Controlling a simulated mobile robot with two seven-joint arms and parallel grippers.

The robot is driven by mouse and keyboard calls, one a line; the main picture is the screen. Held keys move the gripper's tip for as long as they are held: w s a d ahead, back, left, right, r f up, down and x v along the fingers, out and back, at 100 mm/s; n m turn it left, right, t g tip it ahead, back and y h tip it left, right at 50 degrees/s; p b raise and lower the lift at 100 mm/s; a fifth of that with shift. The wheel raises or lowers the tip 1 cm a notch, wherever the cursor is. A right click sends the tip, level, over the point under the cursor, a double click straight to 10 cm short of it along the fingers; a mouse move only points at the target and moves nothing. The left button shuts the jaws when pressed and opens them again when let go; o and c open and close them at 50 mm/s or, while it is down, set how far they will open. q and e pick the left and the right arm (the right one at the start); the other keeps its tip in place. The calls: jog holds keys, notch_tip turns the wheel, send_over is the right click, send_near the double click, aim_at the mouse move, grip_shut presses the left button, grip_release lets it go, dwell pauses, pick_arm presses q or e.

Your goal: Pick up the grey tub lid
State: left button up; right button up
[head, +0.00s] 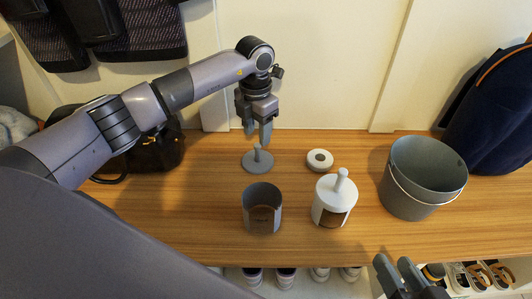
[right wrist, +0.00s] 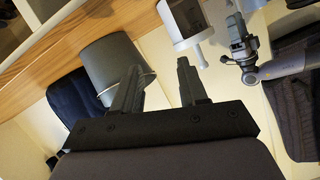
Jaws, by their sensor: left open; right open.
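The grey tub lid (head: 258,164) lies flat on the wooden bench, a round disc with an upright knob. My left gripper (head: 259,139) is over it, pointing down, open, with its fingertips close to the knob; I cannot tell whether they touch it. The open grey tub (head: 262,211) with a brown label stands in front of the lid. My right gripper (head: 397,272) is at the front edge of the bench, open and empty, apart from the lid. In the right wrist view its two fingers (right wrist: 160,88) are spread.
A white tub (head: 334,204) with a knobbed lid stands right of the grey tub. A white ring-shaped object (head: 319,160) lies behind it. A grey bucket (head: 421,178) stands at the right. A black bag (head: 152,152) is at the left. Shoes (head: 285,277) sit below.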

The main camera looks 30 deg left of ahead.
aim_at(257, 145)
pick_arm(q)
notch_tip(257, 145, down, 7)
jog(key=b, duration=0.3)
jog(key=shift+r, duration=0.2)
jog(key=shift+f, duration=0.15)
grip_shut()
pick_arm(e)
jog(key=shift+s+d+n+t+h, duration=0.15)
jog(key=shift+d+n+t+h, duration=0.15)
jog(key=shift+d, duration=0.25)
jog(key=shift+s+d+n+t+h, duration=0.1)
jog(key=shift+s+d+n+t, duration=0.1)
jog(key=shift+d+t, duration=0.25)
